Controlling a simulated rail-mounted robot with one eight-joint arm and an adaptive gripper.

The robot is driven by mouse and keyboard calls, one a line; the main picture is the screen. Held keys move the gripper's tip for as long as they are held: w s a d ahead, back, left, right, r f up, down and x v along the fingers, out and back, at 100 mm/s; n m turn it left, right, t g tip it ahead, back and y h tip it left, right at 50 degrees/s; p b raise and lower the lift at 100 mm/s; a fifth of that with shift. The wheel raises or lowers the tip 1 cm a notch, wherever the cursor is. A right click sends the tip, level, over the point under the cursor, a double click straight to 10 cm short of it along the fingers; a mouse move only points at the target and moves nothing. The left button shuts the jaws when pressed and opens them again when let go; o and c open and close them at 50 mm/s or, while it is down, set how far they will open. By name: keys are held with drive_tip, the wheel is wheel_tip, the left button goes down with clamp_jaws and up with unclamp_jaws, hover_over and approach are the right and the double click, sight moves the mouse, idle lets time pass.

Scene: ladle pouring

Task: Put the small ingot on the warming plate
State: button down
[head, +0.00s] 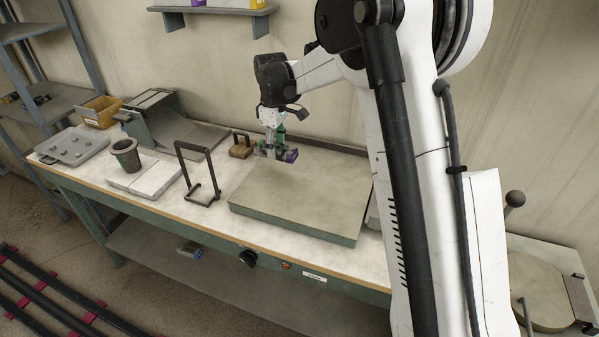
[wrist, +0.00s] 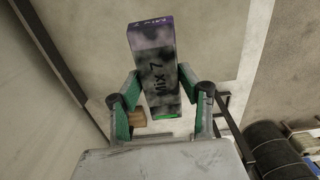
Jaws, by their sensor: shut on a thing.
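My gripper (head: 275,150) is over the back part of a wide flat plate with green sides (head: 300,205), which may be the warming plate. In the wrist view, its green fingers (wrist: 160,84) are shut on the sides of a dark mottled block marked "Mix 7" (wrist: 160,62). The block has a purple far end and a green near edge. In the head view its purple end (head: 291,156) shows beside the fingers. I cannot tell whether it is the small ingot or touches the plate. A small brown block (head: 241,150) with a dark handle stands left of the gripper.
A black upright frame (head: 199,172) stands left of the wide plate. Farther left are a dark cup (head: 125,154) on a pale slab (head: 146,178), a grey moulded tray (head: 72,147) and an orange bin (head: 99,111). A wall shelf (head: 215,11) hangs above the bench.

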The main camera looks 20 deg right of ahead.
hover_over(298, 180)
wheel_tip(298, 180, down, 4)
drive_tip(key=shift+f+p, duration=0.4)
drive_tip(key=shift+f, duration=1.6)
drive_tip(key=shift+f, duration=0.2)
drive_tip(key=c, duration=1.1)
unclamp_jaws()
drive_tip(key=shift+r, duration=0.15)
